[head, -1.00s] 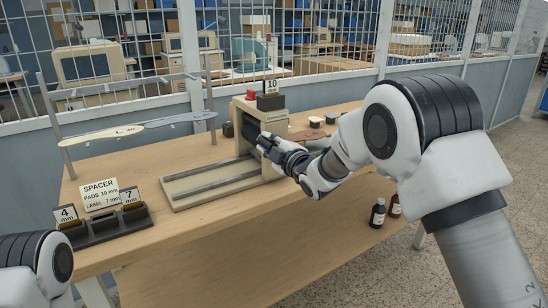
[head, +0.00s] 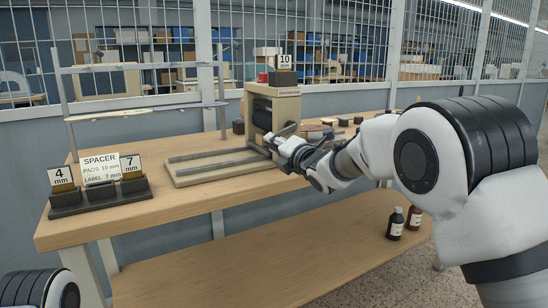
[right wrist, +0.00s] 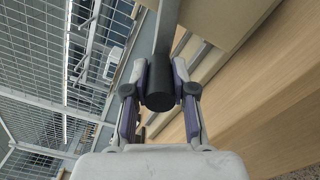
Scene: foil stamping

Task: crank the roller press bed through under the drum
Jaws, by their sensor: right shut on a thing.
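The roller press (head: 272,104) stands on the wooden bench, a beige frame around a dark drum (head: 262,116). Its bed (head: 215,166), a beige plate with grey rails, reaches out to the left of the frame. My right gripper (head: 281,140) is at the press's near side, at the right end of the bed. In the right wrist view its fingers (right wrist: 160,95) are shut on the black crank grip (right wrist: 160,88), which sits at the end of a grey crank arm (right wrist: 166,30). In the head view the gripper hides most of the crank. My left gripper is out of view.
A spacer rack (head: 98,192) with 4 mm and 7 mm blocks stands at the bench's left end. A 10 mm block (head: 284,77) sits on the press top. A grey rack frame (head: 145,106) stands behind the bed. Two bottles (head: 396,224) stand on the lower shelf.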

